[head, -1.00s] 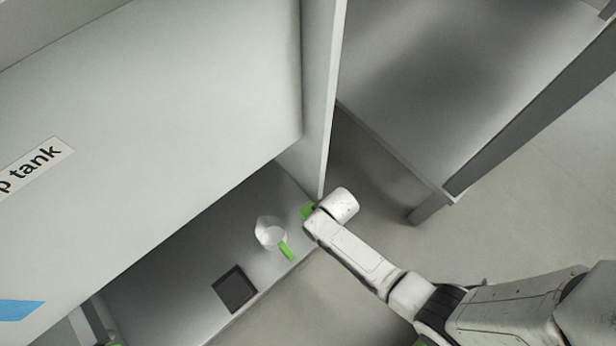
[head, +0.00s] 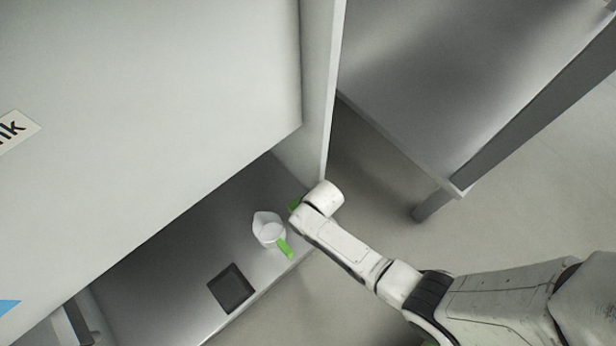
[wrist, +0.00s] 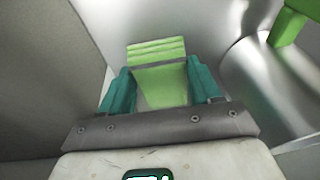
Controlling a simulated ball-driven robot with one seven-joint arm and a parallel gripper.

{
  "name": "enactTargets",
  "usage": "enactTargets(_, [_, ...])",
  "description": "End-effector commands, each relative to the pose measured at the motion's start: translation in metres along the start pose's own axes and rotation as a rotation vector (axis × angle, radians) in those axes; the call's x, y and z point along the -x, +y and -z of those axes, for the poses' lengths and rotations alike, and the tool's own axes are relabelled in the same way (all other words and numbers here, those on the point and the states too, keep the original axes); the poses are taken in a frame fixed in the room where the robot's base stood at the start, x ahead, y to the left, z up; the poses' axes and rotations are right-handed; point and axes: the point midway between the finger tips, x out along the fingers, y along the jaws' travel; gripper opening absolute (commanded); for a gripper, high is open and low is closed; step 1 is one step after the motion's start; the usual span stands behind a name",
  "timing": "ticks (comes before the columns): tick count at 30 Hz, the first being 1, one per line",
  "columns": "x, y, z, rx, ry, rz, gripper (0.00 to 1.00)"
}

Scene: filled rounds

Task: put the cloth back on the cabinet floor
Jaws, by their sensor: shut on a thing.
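The cloth is a green folded piece in the wrist view (wrist: 157,50), between the teal fingers of my gripper (wrist: 158,74). My gripper is shut on it. In the head view a small green bit of the cloth (head: 294,204) shows beside my white wrist, which hides the fingers. The cabinet floor (head: 180,268) is the grey surface below the large pale panel. My gripper is over its right end, near the upright side wall. I cannot tell whether the cloth touches the floor.
A pale jug (head: 266,226) with a green handle (head: 286,248) stands close left of my gripper; the handle also shows in the wrist view (wrist: 287,25). A dark square tray (head: 231,289) lies near the front edge. The side wall (head: 318,110) rises behind my wrist.

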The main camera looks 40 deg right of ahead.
Motion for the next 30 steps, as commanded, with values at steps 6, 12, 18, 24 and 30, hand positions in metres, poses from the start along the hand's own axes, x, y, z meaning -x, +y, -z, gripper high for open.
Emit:
enactTargets(6, [-0.002, 0.000, 0.000, 0.000, 0.000, 0.000, 0.77])
enactTargets(12, [-0.002, 0.000, -0.001, 0.000, 0.000, 0.000, 0.89])
enactTargets(18, [0.001, 0.000, 0.000, 0.000, 0.000, 0.000, 0.89])
enactTargets(24, [0.025, 0.000, 0.001, -0.001, 0.001, 0.000, 0.89])
enactTargets(30, [0.066, -0.001, 0.001, -0.001, 0.001, 0.001, 0.89])
